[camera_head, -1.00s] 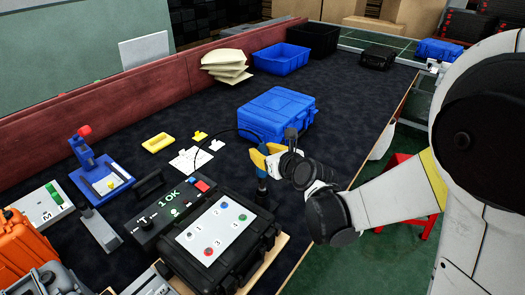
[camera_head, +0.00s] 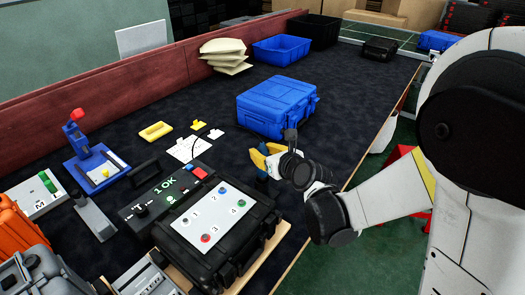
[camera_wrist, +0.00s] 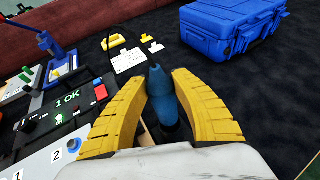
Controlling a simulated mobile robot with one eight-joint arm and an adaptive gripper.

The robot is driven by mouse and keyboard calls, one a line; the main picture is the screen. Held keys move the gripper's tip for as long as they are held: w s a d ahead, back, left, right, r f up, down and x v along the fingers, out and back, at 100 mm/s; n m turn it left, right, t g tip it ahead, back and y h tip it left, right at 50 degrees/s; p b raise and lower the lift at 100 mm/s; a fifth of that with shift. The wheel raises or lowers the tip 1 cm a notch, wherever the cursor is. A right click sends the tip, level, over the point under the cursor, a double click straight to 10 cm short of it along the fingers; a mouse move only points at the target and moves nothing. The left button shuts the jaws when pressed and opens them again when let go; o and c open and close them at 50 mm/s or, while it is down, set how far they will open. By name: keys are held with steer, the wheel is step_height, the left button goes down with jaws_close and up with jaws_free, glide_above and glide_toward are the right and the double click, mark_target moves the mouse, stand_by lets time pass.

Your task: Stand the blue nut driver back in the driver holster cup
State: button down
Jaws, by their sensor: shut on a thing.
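My gripper (camera_head: 259,160) has yellow fingers and is shut on the blue nut driver. In the wrist view the driver (camera_wrist: 162,92) stands between the two fingers (camera_wrist: 157,110), its rounded blue end up and slightly tilted. Its lower part goes down into a dark area between the fingers and the wrist, so its tip is hidden. In the head view the driver is mostly hidden by the fingers, above the table just beyond the black case's right corner. I cannot clearly make out the holster cup; the dark area under the driver hides any rim.
The black case (camera_head: 262,222) with a numbered white panel (camera_head: 213,214) lies just left of my gripper. A blue case (camera_head: 277,106) stands behind it. A white card (camera_head: 188,149), yellow pieces (camera_head: 155,131) and a blue press (camera_head: 96,164) lie left.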

jaws_free()
stand_by(0.3)
steer(key=v, duration=1.2)
steer(key=shift+d, duration=0.1)
